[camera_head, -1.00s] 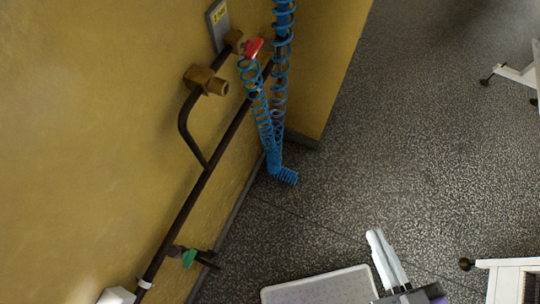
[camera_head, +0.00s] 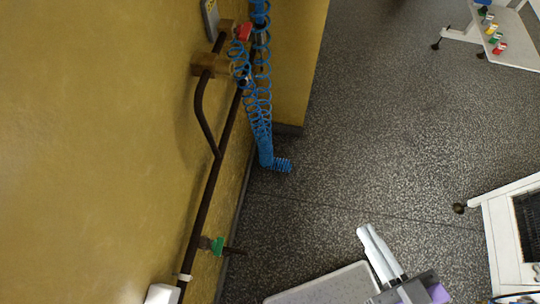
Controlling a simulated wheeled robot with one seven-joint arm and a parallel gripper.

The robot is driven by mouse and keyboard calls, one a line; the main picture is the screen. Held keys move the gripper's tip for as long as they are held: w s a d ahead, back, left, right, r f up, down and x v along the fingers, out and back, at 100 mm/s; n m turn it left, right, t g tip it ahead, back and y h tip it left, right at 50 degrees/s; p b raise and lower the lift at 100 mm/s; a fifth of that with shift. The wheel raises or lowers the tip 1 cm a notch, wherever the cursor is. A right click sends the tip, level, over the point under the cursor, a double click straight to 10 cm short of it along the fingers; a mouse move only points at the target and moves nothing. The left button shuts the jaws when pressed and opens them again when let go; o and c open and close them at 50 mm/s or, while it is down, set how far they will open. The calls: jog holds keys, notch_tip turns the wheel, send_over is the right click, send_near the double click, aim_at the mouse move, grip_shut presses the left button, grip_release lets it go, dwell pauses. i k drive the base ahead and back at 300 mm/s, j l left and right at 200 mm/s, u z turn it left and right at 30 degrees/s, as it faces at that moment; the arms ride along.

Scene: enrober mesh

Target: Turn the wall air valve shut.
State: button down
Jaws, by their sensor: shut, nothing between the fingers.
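A small red valve handle (camera_head: 243,32) shows at the upper end of the dark wall pipe (camera_head: 213,190), close to a brass fitting (camera_head: 208,65). A blue coiled hose (camera_head: 262,120) hangs beside the red handle and partly hides the fitting there. A second valve with a green handle (camera_head: 217,246) sits low on the same pipe. No readable label shows which one carries air. My gripper (camera_head: 364,232) is at the lower right, its pale fingers together and empty. In the picture it is well right of both handles, over the floor.
A grey-white tray (camera_head: 325,288) lies at the bottom, left of my gripper. A white-framed machine (camera_head: 500,240) stands at the right. A white stand (camera_head: 505,32) with coloured items is at the top right. Speckled floor (camera_head: 370,130) is open between.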

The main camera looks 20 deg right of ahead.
aim_at(243, 32)
jog(key=i+z, duration=0.25)
jog(key=z, duration=0.15)
jog(key=i+z, duration=0.3)
jog(key=z, duration=0.15)
